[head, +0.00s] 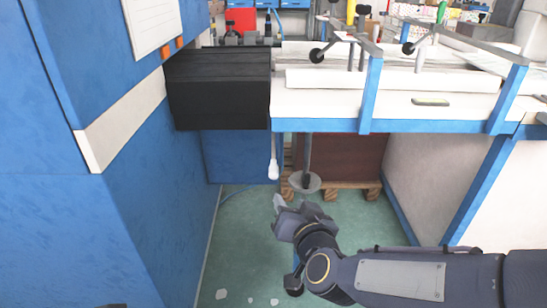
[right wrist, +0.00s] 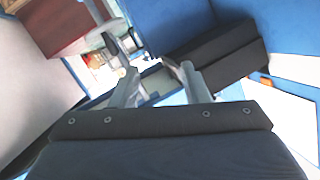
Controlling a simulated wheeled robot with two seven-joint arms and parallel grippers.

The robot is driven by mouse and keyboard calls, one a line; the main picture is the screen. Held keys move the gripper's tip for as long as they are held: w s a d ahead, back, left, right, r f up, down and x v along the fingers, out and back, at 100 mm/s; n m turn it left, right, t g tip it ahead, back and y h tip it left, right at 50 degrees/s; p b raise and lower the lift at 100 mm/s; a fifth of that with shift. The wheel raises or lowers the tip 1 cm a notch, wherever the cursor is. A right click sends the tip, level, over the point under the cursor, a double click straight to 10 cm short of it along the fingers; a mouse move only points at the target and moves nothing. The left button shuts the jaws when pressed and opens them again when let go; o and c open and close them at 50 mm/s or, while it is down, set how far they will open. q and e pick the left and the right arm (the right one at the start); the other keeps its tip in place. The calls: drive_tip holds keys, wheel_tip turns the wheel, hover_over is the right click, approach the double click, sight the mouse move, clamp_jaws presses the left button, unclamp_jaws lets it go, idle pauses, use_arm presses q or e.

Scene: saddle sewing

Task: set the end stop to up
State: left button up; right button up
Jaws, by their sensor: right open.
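I cannot tell for sure which part is the end stop. A thin rod with a white grip (head: 273,169) hangs below the table's front edge, beside the black block (head: 220,90). To its right, a dark rod ends in a grey disc (head: 305,183). Pivoted bars with black knobs (head: 316,56) sit on the tabletop. My right gripper (head: 293,204) is just below the white grip and the disc. In the right wrist view its fingers (right wrist: 158,73) are apart, with nothing clearly held between them. My left gripper is out of view.
A blue cabinet (head: 150,200) fills the left side. The white table (head: 420,98) has a blue front edge and blue legs. A brown board stands on a wooden pallet (head: 370,188) underneath. The green floor (head: 245,255) is open in front.

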sight(273, 178)
drive_tip(key=a+r+t+h+p, duration=0.2)
drive_tip(key=a+r+t+h, duration=0.1)
drive_tip(key=a+h, duration=0.1)
drive_tip(key=w+b, duration=0.2)
drive_tip(key=w, duration=0.4)
drive_tip(key=shift+d, duration=0.1)
drive_tip(key=shift+w, duration=0.6)
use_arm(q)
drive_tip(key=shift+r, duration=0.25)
use_arm(e)
clamp_jaws()
